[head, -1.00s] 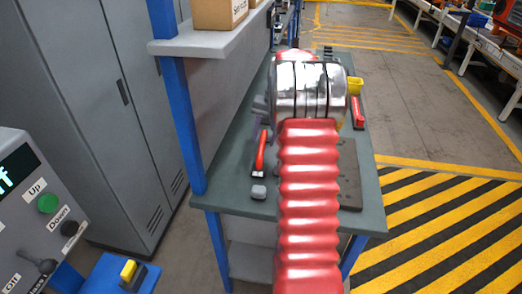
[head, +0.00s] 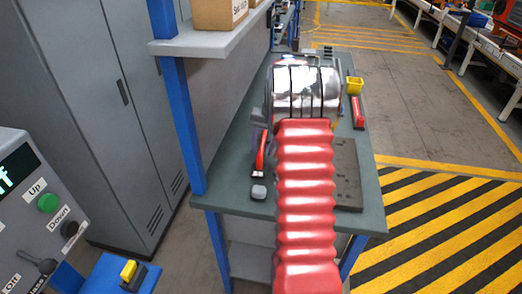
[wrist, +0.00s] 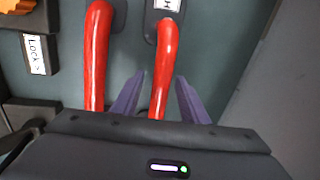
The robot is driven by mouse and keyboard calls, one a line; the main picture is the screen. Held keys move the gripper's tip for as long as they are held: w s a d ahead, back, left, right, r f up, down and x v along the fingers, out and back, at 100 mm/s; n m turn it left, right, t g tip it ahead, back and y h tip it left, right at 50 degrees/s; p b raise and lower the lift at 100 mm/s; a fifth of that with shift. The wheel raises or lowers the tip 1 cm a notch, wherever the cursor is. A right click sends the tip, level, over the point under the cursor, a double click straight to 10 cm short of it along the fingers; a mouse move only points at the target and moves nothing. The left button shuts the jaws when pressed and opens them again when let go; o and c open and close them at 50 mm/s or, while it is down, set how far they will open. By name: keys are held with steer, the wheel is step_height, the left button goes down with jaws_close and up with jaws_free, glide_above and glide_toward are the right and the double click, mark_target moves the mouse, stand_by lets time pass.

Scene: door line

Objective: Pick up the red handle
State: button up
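Two long red handles curve side by side in the wrist view. The right red handle (wrist: 166,65) runs between the fingers of my gripper (wrist: 160,77). The left red handle (wrist: 97,55) lies outside the left finger. The purple fingers are apart, one on each side of the right handle, and a gap shows on both sides. In the head view one red handle (head: 261,150) lies left of my arm on the bench, and a red-handled piece (head: 358,112) lies right of it. My fingers are mostly hidden there. I cannot tell which handle is between them.
The wrist view shows a "Lock" label (wrist: 35,55). Striped floor (head: 440,225) lies right.

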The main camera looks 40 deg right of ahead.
mark_target(262, 143)
jaws_close()
stand_by(0.5)
step_height(262, 143, up, 10)
steer(key=shift+r, duration=0.1)
stand_by(0.5)
stand_by(0.5)
